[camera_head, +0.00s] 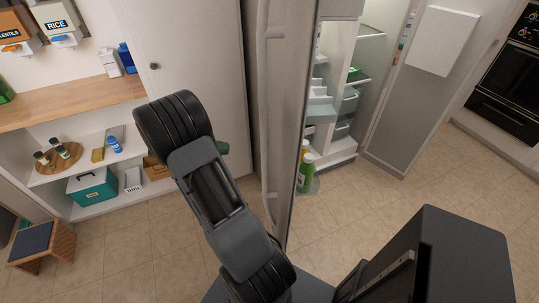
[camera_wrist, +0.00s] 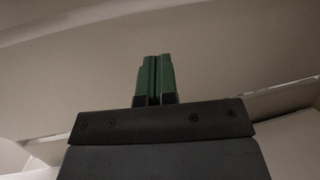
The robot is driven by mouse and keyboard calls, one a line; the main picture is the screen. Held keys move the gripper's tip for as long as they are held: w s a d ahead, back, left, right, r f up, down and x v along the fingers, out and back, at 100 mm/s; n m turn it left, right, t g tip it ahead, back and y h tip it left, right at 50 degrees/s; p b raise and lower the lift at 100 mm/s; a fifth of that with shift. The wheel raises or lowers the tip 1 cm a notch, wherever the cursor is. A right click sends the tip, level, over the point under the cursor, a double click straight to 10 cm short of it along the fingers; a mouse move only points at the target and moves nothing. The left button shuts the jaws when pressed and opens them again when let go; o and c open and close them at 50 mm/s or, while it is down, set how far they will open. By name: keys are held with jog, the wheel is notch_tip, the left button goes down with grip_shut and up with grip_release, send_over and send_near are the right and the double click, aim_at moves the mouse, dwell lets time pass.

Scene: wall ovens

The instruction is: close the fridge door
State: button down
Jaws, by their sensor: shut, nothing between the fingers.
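The fridge door (camera_head: 287,100) stands open and shows nearly edge-on in the head view. The lit fridge interior (camera_head: 336,100) shows to its right, with shelves and bins. My gripper shows only as a green fingertip (camera_head: 222,148) behind my arm, left of the door on its outer side. In the wrist view, both green fingers (camera_wrist: 155,80) are together, with nothing between them. A pale surface fills the view beyond them; I cannot tell whether the fingers touch it.
Green bottles (camera_head: 306,172) stand low beside the door's inner side. A tall pale cabinet (camera_head: 195,60) and an open shelf unit (camera_head: 70,108) are at left. A grey panel with a white sheet (camera_head: 442,40) and an oven (camera_head: 508,90) are at right. Tiled floor (camera_head: 420,185) is clear at right.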

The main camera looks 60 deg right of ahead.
aim_at(264, 147)
jog(key=s+d+f+m+g+h+p, duration=0.1)
jog(key=s+d+f+g+p, duration=0.1)
jog(key=s+d, duration=0.8)
jog(key=shift+s+d+f, duration=0.2)
jog(key=shift+s+f, duration=0.2)
jog(key=shift+s, duration=0.1)
